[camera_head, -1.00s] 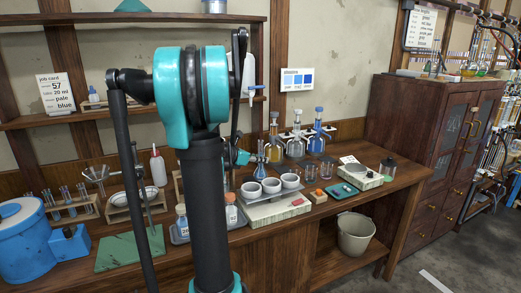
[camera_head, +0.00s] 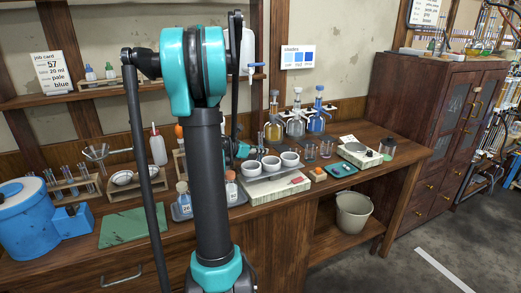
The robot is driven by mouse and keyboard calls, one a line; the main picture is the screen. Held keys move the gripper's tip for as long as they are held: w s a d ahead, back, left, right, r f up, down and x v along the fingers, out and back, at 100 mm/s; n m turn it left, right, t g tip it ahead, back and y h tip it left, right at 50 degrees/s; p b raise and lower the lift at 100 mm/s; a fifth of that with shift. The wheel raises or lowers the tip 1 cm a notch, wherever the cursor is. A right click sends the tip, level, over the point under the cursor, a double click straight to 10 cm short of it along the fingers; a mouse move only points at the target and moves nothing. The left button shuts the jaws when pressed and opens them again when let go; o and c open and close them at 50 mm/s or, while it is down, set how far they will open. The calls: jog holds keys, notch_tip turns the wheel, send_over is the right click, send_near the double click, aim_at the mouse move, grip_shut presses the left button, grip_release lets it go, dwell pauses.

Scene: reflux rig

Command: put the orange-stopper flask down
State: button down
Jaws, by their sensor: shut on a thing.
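An orange top (camera_head: 179,131) shows just left of my column, above a wooden stand. It may be the stopper of the orange-stopper flask, but the body below is mostly covered and I cannot tell. What my gripper holds cannot be seen.
White cups (camera_head: 271,164) stand on a pale device on the bench. Dispenser bottles (camera_head: 296,126) stand behind them. A white squeeze bottle (camera_head: 158,148), a green mat (camera_head: 130,229) and a blue pot (camera_head: 25,215) are at left. The bench (camera_head: 385,157) has a little free wood at right.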

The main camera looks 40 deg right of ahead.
jog(key=shift+f, duration=0.1)
jog(key=c, duration=1.5)
grip_release()
jog(key=v, duration=1.2)
jog(key=shift+s, duration=0.15)
